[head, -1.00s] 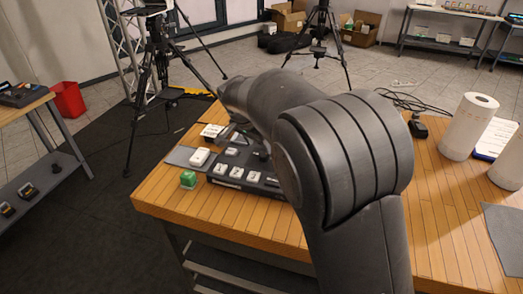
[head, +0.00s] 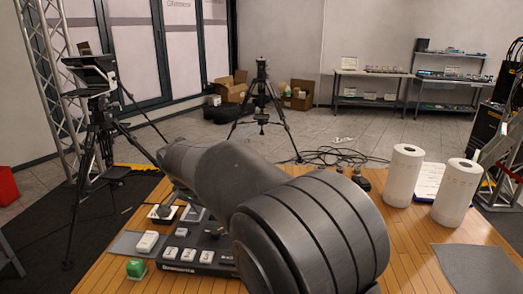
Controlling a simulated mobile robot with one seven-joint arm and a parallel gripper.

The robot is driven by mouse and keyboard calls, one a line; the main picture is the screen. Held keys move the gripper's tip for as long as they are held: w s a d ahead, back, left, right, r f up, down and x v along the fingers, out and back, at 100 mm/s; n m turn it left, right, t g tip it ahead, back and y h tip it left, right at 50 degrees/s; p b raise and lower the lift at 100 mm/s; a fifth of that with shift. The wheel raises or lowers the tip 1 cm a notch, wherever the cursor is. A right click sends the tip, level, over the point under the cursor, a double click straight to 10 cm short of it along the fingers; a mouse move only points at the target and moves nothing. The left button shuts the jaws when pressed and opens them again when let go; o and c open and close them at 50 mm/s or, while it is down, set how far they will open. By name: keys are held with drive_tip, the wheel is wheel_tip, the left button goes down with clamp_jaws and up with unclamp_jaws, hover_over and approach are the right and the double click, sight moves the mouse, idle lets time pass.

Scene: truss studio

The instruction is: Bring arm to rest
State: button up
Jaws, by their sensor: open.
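My arm crosses the middle of the head view, reaching from the lower right over the wooden table (head: 430,232) toward the back left. My gripper is not visible; the arm's own links hide its end. A black control panel (head: 176,269) with white numbered keys lies on the table, partly behind the arm. A white device (head: 147,242) sits on a grey mat (head: 124,244) left of the panel. A green block (head: 136,268) stands near the front of that mat.
Two paper towel rolls (head: 404,176) (head: 456,192) stand at the right of the table beside a clipboard (head: 429,181). A grey cloth (head: 478,270) lies at the front right. A tripod (head: 261,105) and cables (head: 335,156) are behind. Another tripod with a monitor (head: 92,72) stands at the left.

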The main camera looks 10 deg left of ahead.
drive_tip(key=s+d+r+y, duration=0.1)
drive_tip(key=s+d+r, duration=0.15)
drive_tip(key=d, duration=0.55)
drive_tip(key=s+d+r+n, duration=0.1)
drive_tip(key=s+d+r, duration=0.15)
drive_tip(key=d, duration=0.45)
drive_tip(key=s+d+r+y, duration=0.1)
drive_tip(key=s+d, duration=0.2)
drive_tip(key=d, duration=0.5)
drive_tip(key=s+d+f+n, duration=0.1)
drive_tip(key=s+d+f, duration=0.1)
drive_tip(key=s+d, duration=0.4)
drive_tip(key=s+d+f+n+t, duration=0.1)
drive_tip(key=s+d+f, duration=0.1)
drive_tip(key=s+d, duration=0.5)
drive_tip(key=s, duration=0.5)
drive_tip(key=shift+n+h, duration=0.3)
drive_tip(key=shift+n, duration=0.1)
drive_tip(key=shift+c, duration=0.2)
